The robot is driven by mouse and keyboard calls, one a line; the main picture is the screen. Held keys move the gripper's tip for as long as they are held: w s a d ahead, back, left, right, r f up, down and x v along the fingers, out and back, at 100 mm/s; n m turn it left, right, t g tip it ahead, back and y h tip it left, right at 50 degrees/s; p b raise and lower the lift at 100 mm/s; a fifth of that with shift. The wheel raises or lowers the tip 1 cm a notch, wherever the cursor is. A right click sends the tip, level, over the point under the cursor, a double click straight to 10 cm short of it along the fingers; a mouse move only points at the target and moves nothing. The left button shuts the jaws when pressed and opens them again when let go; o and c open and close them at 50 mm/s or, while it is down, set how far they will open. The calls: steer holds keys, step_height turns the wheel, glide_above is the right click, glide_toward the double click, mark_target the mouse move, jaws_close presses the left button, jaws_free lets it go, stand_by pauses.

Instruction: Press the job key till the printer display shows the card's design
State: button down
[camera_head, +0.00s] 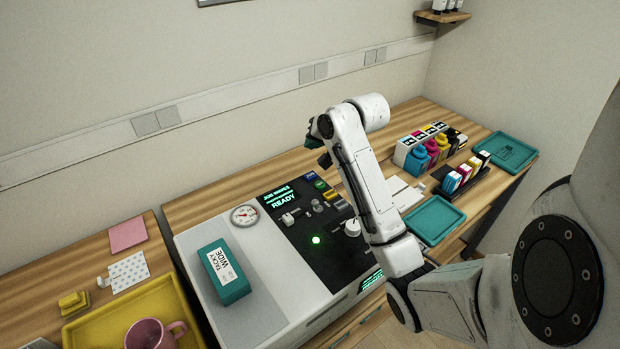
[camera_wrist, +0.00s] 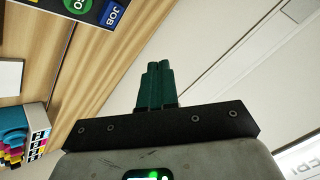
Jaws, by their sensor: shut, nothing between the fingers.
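The printer (camera_head: 258,312) stands in the middle of the head view. Its dark panel has a display (camera_head: 281,197) with a line that seems to read "JOB WAVES" and a large "READY". The blue JOB key (camera_head: 310,176) is at the panel's far edge, beside the green GO key (camera_head: 321,185); in the wrist view the JOB key (camera_wrist: 115,14) shows at the top left. A white card (camera_head: 129,272) with a small repeated pattern lies at the left; its design is too small to tell. My gripper (camera_wrist: 158,68) is shut and empty, apart from the key and above the counter.
A teal box (camera_head: 223,272) labelled "TACKY WIDE" sits on the printer's left part. A pink mug (camera_head: 152,336) stands in the yellow tray (camera_head: 98,322). Ink bottles (camera_head: 431,147) and teal trays (camera_head: 432,222) are at the right. The wall is behind the counter.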

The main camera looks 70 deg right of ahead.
steer(key=b, duration=0.5)
glide_above(313, 176)
step_height(313, 176, down, 5)
steer(key=shift+f, duration=0.15)
steer(key=shift+f+b, duration=0.45)
steer(key=shift+f, duration=0.6)
steer(key=shift+f, duration=0.15)
stand_by(0.7)
steer(key=shift+f, duration=0.25)
steer(key=shift+f, duration=0.5)
stand_by(0.6)
stand_by(0.4)
steer(key=shift+r+p, duration=0.9)
steer(key=shift+p, duration=0.25)
steer(key=shift+r, duration=0.1)
